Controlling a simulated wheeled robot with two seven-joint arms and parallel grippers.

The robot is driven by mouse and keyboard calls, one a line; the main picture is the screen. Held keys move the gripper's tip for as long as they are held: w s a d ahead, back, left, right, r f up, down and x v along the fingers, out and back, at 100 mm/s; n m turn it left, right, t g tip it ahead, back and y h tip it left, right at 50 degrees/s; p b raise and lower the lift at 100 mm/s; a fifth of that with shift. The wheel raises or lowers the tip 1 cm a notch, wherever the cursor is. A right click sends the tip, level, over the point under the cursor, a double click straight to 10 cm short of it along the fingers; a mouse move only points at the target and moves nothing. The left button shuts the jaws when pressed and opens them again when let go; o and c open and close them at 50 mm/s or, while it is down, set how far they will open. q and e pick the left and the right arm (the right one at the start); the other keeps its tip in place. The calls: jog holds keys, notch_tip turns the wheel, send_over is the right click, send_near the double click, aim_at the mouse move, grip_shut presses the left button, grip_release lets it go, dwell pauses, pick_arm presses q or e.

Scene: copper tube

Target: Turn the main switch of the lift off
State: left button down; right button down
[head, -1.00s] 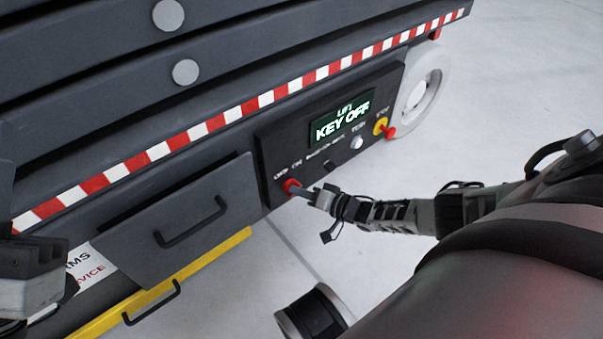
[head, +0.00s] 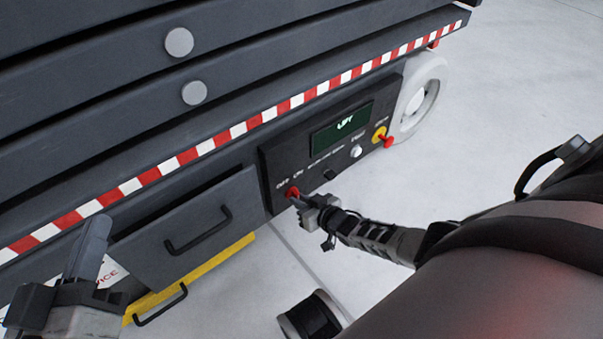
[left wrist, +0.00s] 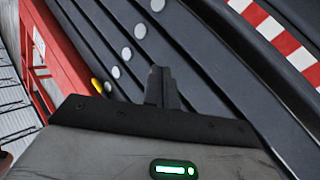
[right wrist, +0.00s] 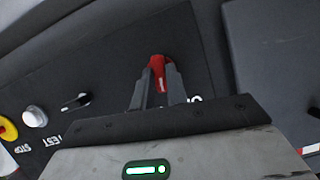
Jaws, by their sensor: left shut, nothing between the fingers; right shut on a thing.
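The red main switch (head: 293,192) sits at the lower left of the lift's dark control panel (head: 275,160). It also shows in the right wrist view (right wrist: 158,66). My right gripper (head: 303,200) is shut on the switch, with a finger on each side in the right wrist view (right wrist: 157,85). The panel's display (head: 341,129) is dark green and shows only a small "LIFT" line. My left gripper (head: 92,240) is shut and empty at the lower left, in front of the lift. Its closed fingers also show in the left wrist view (left wrist: 162,88).
The panel also carries a white test button (head: 356,152), a black selector (head: 329,174) and a red stop button on yellow (head: 381,137). A grey drawer (head: 160,225) with a handle stands slightly open left of the panel.

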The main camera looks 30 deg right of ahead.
pick_arm(q)
jog(key=shift+s+f+n+g, duration=0.25)
jog(key=shift+f+n+g, duration=0.05)
jog(key=shift+f, duration=0.05)
pick_arm(e)
jog(key=shift+n+h, duration=0.4)
jog(key=shift+n, duration=0.1)
jog(key=c, duration=1.4)
grip_release()
jog(key=shift+s, duration=0.1)
